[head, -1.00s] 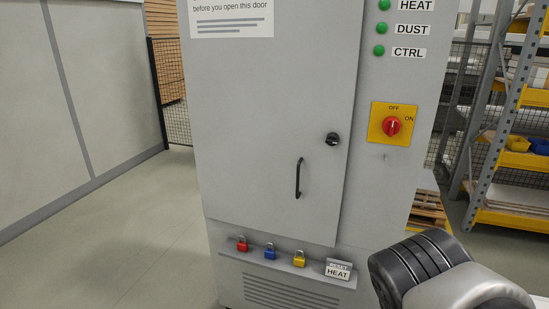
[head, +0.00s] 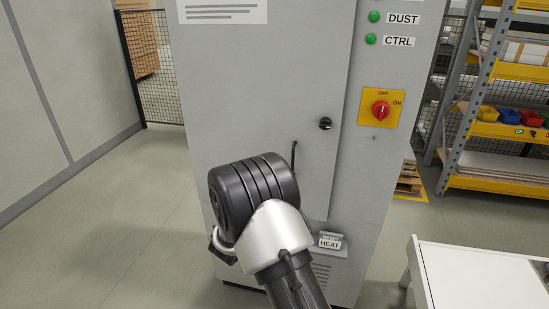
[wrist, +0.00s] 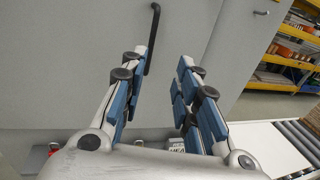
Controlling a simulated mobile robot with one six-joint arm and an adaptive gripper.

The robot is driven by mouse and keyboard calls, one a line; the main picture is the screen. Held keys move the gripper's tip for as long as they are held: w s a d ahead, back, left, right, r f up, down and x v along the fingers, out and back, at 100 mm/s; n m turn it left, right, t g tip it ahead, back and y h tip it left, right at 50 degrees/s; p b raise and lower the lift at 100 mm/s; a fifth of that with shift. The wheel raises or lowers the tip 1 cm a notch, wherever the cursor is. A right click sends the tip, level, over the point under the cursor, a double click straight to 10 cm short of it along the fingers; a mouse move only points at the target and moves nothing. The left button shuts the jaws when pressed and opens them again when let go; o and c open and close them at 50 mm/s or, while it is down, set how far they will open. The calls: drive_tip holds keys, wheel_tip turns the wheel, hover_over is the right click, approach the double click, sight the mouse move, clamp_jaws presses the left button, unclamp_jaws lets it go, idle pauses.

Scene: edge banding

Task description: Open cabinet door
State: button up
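The grey cabinet door (head: 240,110) looks shut in the head view. It carries a black bar handle (head: 293,158) and a round black knob (head: 325,123) above it. My arm hides the lower part of the handle in the head view. In the wrist view the handle (wrist: 152,38) stands upright just beyond the left finger. I cannot tell whether the left finger touches the handle. My gripper's fingers do not show in the head view.
A red rotary switch (head: 380,110) on a yellow plate sits right of the door. A white table (head: 480,275) stands at lower right, with a yellow shelf rack (head: 490,130) behind. The floor at left is free.

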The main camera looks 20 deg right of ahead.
sight(293, 161)
drive_tip(key=shift+n+t, duration=0.3)
drive_tip(key=b+x, duration=0.1)
drive_tip(key=x, duration=1)
drive_tip(key=w+f+b+x, duration=0.1)
drive_tip(key=x, duration=0.5)
drive_tip(key=shift+a+f+b, duration=0.1)
drive_tip(key=shift+a+b, duration=0.2)
drive_tip(key=shift+b, duration=0.05)
drive_tip(key=shift+c, duration=0.5)
clamp_jaws()
